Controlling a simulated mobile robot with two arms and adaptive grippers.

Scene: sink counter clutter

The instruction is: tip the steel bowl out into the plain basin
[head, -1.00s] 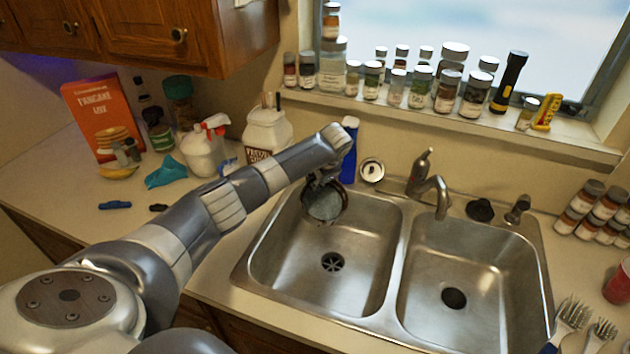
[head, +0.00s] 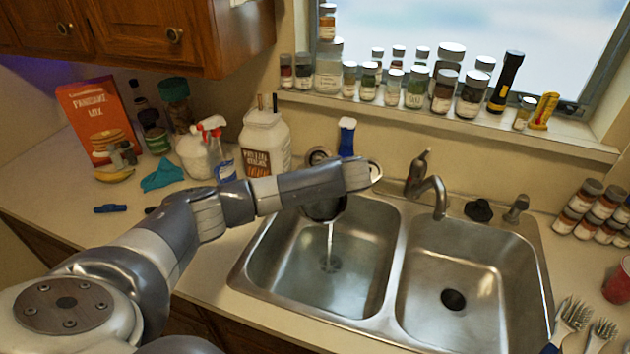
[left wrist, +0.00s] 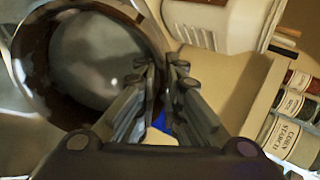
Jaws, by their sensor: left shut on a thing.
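The steel bowl (head: 323,209) is under my left wrist in the head view, tilted over the left basin (head: 373,245). A thin stream of clear liquid (head: 330,240) falls from it to the drain area. In the left wrist view the bowl (left wrist: 95,60) is large at upper left, with a dark rim and a shiny inside. My left gripper (left wrist: 165,82) is shut on the bowl's rim; my forearm covers part of the bowl in the head view. My right gripper is not in view.
The right basin (head: 500,270) has a dark drain opening. The faucet (head: 433,190) stands behind the divider. A white jar (head: 265,150), spray bottles and a blue bottle (head: 347,138) stand close behind my arm. Several jars line the window sill.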

